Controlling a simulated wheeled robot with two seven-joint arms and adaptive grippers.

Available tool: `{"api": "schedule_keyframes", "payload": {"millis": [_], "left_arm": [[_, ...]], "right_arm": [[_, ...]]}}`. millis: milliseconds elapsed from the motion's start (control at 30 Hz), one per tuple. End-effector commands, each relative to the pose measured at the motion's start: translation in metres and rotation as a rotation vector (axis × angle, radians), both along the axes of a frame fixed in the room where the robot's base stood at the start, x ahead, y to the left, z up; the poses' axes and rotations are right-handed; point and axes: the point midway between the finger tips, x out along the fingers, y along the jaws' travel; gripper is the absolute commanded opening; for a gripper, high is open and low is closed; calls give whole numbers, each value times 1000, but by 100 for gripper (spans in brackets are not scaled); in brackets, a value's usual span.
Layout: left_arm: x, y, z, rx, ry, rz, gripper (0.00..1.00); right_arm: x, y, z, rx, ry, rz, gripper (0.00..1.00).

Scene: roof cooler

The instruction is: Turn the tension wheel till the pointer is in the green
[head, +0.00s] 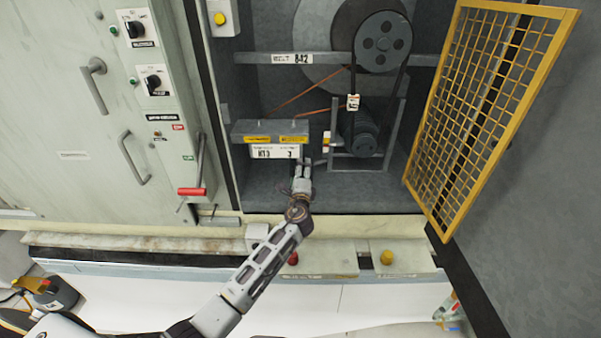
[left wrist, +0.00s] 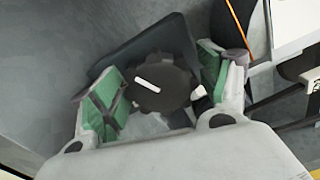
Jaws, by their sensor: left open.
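A dark, lobed hand wheel (left wrist: 160,82) with a white bar mark on its face shows in the left wrist view, apparently the tension wheel. My left gripper (left wrist: 163,88) is open, with its green-padded fingers on either side of the wheel; I cannot tell whether they touch it. In the head view my left gripper (head: 302,180) is low inside the open machine bay, left of the motor (head: 359,133). There the wheel is hidden or too small to make out. I cannot make out a pointer or a green zone. My right gripper is not in view.
A belt pulley (head: 383,42) sits above the motor. An open yellow mesh guard (head: 492,110) is at the right. A control panel (head: 150,75) and a red-handled lever (head: 192,191) are at the left.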

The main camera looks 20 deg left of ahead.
Motion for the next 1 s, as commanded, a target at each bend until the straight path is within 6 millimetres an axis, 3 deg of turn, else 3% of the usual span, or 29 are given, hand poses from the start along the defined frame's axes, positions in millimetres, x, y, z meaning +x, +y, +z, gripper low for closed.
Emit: {"api": "schedule_keyframes", "payload": {"millis": [267,1000], "left_arm": [[-16,-5,-1,0,0,-1,76],[-89,-26,-1,0,1,-2,76]], "right_arm": [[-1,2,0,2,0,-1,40],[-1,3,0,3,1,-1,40]]}}
